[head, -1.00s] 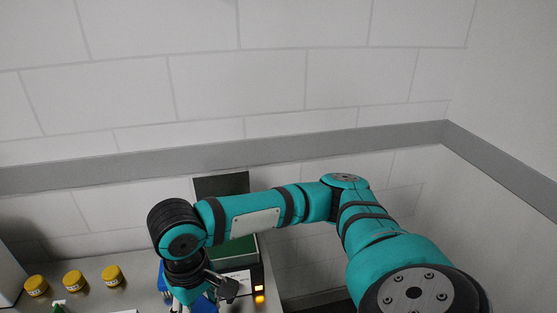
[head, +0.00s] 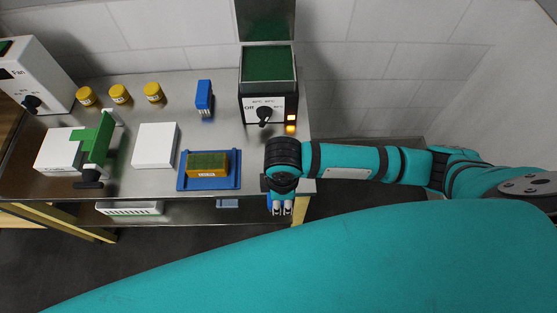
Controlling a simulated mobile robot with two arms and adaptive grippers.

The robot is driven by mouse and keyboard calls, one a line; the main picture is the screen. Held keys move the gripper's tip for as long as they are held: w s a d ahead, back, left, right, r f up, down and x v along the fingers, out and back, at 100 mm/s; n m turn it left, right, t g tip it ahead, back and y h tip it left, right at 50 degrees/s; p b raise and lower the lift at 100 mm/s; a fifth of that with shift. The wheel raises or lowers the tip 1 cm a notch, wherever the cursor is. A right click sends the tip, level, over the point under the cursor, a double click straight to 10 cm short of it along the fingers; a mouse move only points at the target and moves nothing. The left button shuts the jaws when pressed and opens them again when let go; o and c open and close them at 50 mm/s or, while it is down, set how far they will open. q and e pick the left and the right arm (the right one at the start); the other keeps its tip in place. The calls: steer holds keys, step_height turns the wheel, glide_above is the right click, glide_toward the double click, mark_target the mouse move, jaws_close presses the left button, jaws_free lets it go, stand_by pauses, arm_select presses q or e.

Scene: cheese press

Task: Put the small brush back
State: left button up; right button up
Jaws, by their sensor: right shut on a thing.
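My right gripper (head: 282,208) points down at the front right corner of the steel table. It is shut on a small blue thing (head: 270,201), mostly hidden by the fingers, so I cannot tell its shape or be sure that it is the small brush. A blue block with a pale side (head: 204,95) stands upright on the table, left of the dark box with the dial. A yellow-brown block with a green top (head: 207,166) sits on a blue tray (head: 236,160) near the front edge. My left gripper is not in view.
The dark box with a dial (head: 264,111) stands at the back right, its orange light lit. Several yellow-lidded jars (head: 119,93) line the back. A white block (head: 155,146), a green tool (head: 97,142) and a white fan unit (head: 33,78) are left. The table middle is partly clear.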

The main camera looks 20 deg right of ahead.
steer(key=w+d, duration=0.1)
steer(key=w, duration=0.3)
steer(key=w+d+p, duration=0.1)
steer(key=w, duration=0.4)
steer(key=w+d+f, duration=0.1)
steer(key=w, duration=0.3)
steer(key=shift+w+d, duration=0.15)
steer(key=shift+d, duration=0.15)
steer(key=shift+w+f, duration=0.1)
steer(key=shift+f, duration=0.05)
step_height(320, 180, down, 3)
steer(key=shift+p, duration=0.55)
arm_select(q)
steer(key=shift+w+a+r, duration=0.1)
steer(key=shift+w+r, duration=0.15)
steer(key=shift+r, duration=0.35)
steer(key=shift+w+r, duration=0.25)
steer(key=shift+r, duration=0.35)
arm_select(e)
steer(key=shift+f, duration=0.25)
steer(key=shift+f, duration=0.15)
steer(key=o, duration=1.1)
